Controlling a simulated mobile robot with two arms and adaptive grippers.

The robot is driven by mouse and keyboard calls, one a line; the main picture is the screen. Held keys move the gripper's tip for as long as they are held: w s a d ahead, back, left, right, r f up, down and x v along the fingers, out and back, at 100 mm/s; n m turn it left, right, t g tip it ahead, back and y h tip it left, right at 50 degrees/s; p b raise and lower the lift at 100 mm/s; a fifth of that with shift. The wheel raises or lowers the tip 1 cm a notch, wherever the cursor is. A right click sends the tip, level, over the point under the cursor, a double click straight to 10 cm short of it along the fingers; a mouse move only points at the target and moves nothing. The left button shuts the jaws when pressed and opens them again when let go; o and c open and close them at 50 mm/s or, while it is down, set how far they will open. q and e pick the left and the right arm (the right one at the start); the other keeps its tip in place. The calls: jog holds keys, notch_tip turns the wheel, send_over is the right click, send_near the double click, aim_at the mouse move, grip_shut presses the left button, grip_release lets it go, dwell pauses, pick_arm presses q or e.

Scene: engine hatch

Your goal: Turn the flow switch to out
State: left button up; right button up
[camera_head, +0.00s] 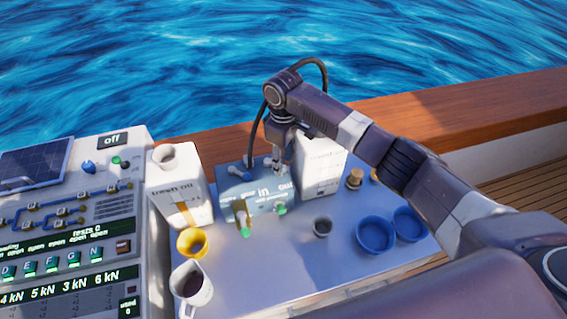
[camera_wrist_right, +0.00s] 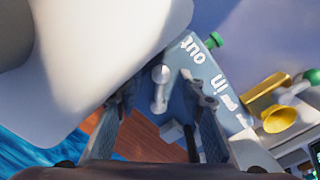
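The blue box (camera_head: 232,188) stands on the table with "in" and "out" lettered on it. In the right wrist view, the box (camera_wrist_right: 232,112) shows the same words. A grey metal lever with a rounded end, which looks like the flow switch (camera_wrist_right: 160,88), stands up from the box near "out". My right gripper (camera_head: 276,163) reaches down over the box from above. In the right wrist view, the fingers of my right gripper (camera_wrist_right: 163,100) are apart, one on each side of the lever, with gaps visible. My left gripper is not in view.
White canisters (camera_head: 181,188) and (camera_head: 320,167) flank the box closely. A yellow cup (camera_head: 192,243), a white jug (camera_head: 191,284) and blue bowls (camera_head: 375,234) stand in front. A control panel (camera_head: 70,225) is at left. A black hose (camera_head: 325,78) arches behind my right gripper.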

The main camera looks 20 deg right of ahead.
aim_at(284, 166)
notch_tip(284, 166, up, 10)
jog(key=shift+r, duration=0.25)
dwell(0.6)
